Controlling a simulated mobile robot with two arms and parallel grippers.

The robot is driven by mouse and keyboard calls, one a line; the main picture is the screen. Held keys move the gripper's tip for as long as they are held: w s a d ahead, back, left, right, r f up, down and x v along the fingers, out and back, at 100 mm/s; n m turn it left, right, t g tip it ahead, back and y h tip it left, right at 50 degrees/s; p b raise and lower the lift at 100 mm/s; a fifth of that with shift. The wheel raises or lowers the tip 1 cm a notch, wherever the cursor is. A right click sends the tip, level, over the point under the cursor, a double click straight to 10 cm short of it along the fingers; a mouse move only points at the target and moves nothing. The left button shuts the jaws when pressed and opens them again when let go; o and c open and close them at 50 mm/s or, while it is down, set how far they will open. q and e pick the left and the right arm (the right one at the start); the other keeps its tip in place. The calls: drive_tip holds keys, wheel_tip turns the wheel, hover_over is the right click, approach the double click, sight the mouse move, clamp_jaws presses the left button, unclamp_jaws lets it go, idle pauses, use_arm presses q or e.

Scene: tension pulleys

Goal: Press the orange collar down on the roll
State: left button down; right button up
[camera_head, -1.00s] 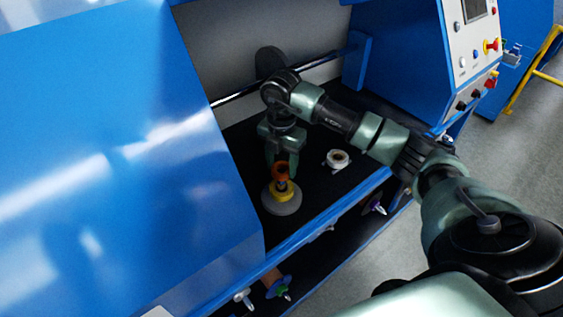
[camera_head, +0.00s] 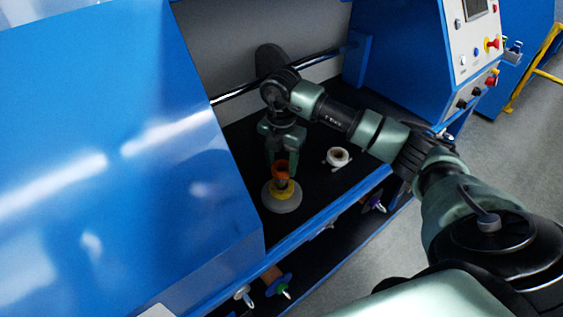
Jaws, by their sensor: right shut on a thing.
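The orange collar (camera_head: 280,172) is between the fingers of my right gripper (camera_head: 281,163), which points down and is shut on it. The collar is directly above the roll (camera_head: 282,200), a pale grey disc with a yellow part (camera_head: 284,189) on top, on the black deck of the blue machine. The collar's lower edge is very close to the yellow part; I cannot tell for certain whether it is seated. The gripper's fingers hide part of the collar. My left gripper is not in view.
A white ring-shaped spool (camera_head: 338,156) lies on the black deck to the right. A blue front rail (camera_head: 320,221) borders the deck, with several coloured spools below it. A large blue cover (camera_head: 120,150) fills the left; a control panel (camera_head: 474,45) is at upper right.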

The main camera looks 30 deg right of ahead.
drive_tip(key=shift+f, duration=0.15)
idle(0.5)
drive_tip(key=shift+f+b, duration=1.1)
drive_tip(key=shift+f, duration=0.3)
drive_tip(key=shift+f, duration=0.15)
drive_tip(key=shift+f+b, duration=0.9)
drive_tip(key=shift+f, duration=0.2)
drive_tip(key=shift+s+f, duration=0.1)
idle(0.4)
drive_tip(key=o, duration=1.5)
drive_tip(key=shift+c, duration=0.2)
